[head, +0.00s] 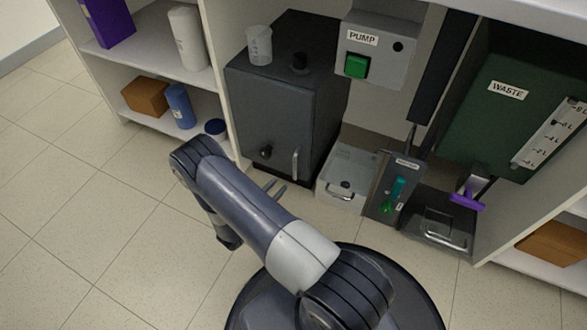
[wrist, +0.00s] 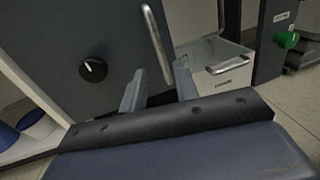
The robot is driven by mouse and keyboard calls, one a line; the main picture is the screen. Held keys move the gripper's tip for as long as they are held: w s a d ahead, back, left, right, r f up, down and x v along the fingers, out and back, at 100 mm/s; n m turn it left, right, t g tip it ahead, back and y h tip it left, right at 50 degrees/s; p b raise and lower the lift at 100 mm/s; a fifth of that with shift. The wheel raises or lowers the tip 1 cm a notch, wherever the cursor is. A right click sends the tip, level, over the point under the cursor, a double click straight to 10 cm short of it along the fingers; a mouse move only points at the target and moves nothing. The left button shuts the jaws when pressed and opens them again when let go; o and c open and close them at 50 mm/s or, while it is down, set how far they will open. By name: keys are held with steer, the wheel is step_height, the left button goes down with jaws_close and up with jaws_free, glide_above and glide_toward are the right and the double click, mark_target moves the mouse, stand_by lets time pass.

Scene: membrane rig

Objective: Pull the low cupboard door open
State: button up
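The low cupboard is a dark grey box, and its door (head: 262,128) looks shut in the head view. The door has a black round knob (head: 266,151) and an upright metal bar handle (head: 296,161) near its right edge. In the wrist view the door (wrist: 60,40) fills the upper left, with the knob (wrist: 93,69) left of my fingers and the handle (wrist: 156,43) beyond them. My gripper (head: 276,186) is low in front of the door, just short of the handle. Its fingers (wrist: 158,80) are apart with nothing held; the handle's lower end shows between them.
A clear beaker (head: 259,45) stands on the cupboard top. Right of it are a pale drawer bin (head: 343,180), a dark panel with a green handle (head: 388,205) and the green waste tank (head: 500,115). Shelves stand left (head: 150,45). The floor at left is clear.

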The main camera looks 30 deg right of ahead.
mark_target(294, 169)
steer(key=b+x, duration=0.3)
steer(key=x, duration=0.6)
steer(key=shift+w+d+f, duration=0.1)
steer(key=shift+w+f, duration=0.05)
steer(key=shift+w, duration=0.05)
steer(key=shift+w+d, duration=0.35)
steer(key=shift+d, duration=0.25)
jaws_close()
